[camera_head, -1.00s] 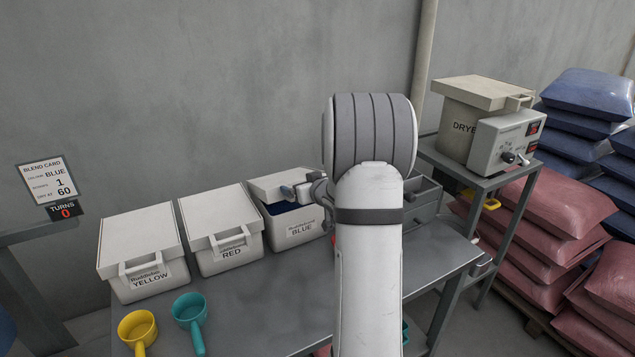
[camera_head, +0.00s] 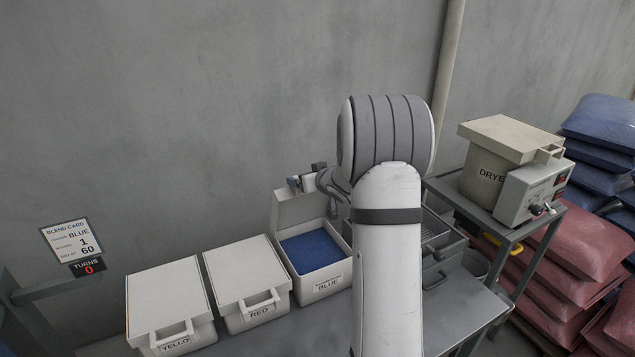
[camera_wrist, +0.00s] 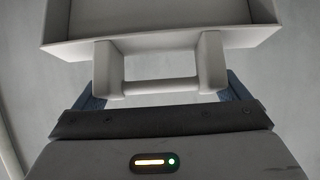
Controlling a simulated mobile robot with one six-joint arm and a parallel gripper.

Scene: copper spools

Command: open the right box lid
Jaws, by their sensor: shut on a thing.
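The right box (camera_head: 322,289), white and labelled BLUE, stands on the bench with blue material (camera_head: 310,250) visible inside. Its lid (camera_head: 294,210) is swung up steeply at the back of the box. My gripper (camera_head: 301,183) is at the lid's raised upper edge, partly hidden behind my arm. In the wrist view, the lid (camera_wrist: 165,40) fills the top, and its handle (camera_wrist: 160,86) lies between the blue fingers. My gripper is shut on this handle.
The YELLOW box (camera_head: 165,300) and RED box (camera_head: 240,275) stand to the left with lids closed. A dryer (camera_head: 490,170) stands on a side table, with stacked sacks beyond. The wall is behind.

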